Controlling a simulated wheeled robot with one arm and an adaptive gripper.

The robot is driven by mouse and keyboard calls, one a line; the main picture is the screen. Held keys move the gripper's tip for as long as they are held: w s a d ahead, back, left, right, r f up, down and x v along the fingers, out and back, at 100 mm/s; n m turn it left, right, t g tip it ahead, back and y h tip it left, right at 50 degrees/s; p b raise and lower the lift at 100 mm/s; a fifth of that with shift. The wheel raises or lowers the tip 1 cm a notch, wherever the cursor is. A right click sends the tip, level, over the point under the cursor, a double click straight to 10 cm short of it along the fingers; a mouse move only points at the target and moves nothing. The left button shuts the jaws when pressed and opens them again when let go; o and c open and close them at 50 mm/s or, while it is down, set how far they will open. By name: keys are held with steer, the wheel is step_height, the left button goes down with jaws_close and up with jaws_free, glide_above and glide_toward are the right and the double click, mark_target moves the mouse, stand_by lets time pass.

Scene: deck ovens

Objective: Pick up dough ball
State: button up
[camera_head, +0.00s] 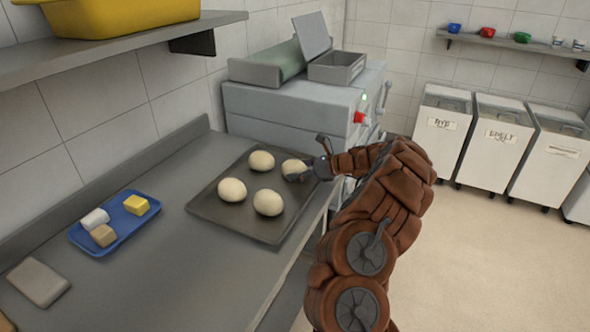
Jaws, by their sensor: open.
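Several pale, round dough balls sit on a dark baking tray (199,205) on the grey counter. One dough ball (292,167) is at the right side of the tray, right by my gripper. The others are the back dough ball (261,161), the left dough ball (232,190) and the front dough ball (268,203). My gripper (291,160) is open, with its fingers at the right-hand dough ball, one towards the back and one towards the front. I cannot tell whether the fingers touch it.
A blue tray (118,235) with small blocks and a grey slab (38,282) lie on the counter at left. A grey machine (270,105) stands behind the baking tray. A shelf (110,45) overhangs the back left. Labelled bins (497,140) stand at right; the floor before them is clear.

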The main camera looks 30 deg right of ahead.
mark_target(293, 162)
steer(key=c, duration=1.3)
steer(key=shift+r, duration=0.15)
steer(key=shift+r, duration=0.2)
steer(key=r, duration=0.1)
steer(key=r+b, duration=0.1)
steer(key=r, duration=0.1)
steer(key=shift+s+d, duration=0.1)
steer(key=shift+s, duration=0.1)
steer(key=s+d+b, duration=0.1)
steer(key=s, duration=0.4)
steer(key=s+d+r, duration=0.1)
steer(key=s, duration=0.4)
steer(key=s+d+b, duration=0.1)
steer(key=s, duration=0.4)
steer(key=shift+s+r+b, duration=0.15)
steer(key=shift+s+b, duration=0.05)
steer(key=shift+b, duration=0.1)
